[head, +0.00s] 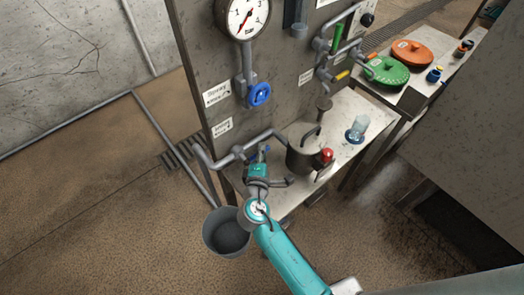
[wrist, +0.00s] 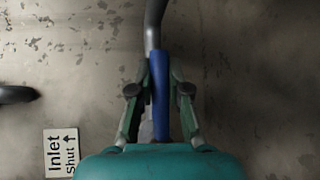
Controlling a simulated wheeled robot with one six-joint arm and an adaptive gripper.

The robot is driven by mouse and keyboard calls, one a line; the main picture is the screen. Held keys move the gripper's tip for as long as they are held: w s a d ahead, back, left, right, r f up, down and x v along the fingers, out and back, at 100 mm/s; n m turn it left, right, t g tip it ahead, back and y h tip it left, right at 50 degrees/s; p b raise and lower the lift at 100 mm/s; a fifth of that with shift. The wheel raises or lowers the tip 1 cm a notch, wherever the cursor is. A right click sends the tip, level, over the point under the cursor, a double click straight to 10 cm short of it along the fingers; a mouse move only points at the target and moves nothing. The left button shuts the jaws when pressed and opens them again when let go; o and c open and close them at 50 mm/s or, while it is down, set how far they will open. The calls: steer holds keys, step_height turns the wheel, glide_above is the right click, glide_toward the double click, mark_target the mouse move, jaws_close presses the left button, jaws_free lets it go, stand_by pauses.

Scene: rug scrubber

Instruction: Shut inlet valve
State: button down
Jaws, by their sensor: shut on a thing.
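The blue valve handle (wrist: 160,95) lies between the two green fingers of my gripper (wrist: 160,88) in the wrist view, and the gripper is shut on it. A grey pipe (wrist: 155,25) runs beyond the handle. A label reading "Inlet Shut" with an arrow (wrist: 61,153) is at the lower left of the wrist view. In the head view, my gripper (head: 260,156) is at the grey pipe (head: 262,138) low on the panel. A little of the blue handle (head: 265,149) shows there; my gripper hides most of it.
A grey bucket (head: 227,234) stands on the floor below my gripper.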

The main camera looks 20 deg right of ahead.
steer(key=shift+a+r+n+t+h, duration=0.15)
steer(key=shift+r+n+t+h, duration=0.65)
steer(key=shift+n+t, duration=0.4)
steer(key=shift+s+a+r+n+t, duration=0.1)
steer(key=shift+a+r+n+t, duration=0.15)
steer(key=shift+r+n+t, duration=0.45)
steer(key=shift+s+a+r+n+t, duration=0.1)
steer(key=shift+a+r+n+t, duration=0.2)
steer(key=shift+n+t, duration=0.6)
steer(key=shift+d, duration=0.1)
steer(key=c, duration=1.1)
jaws_free()
steer(key=v, duration=1.2)
steer(key=shift+s+r, duration=0.1)
steer(key=shift+r, duration=0.05)
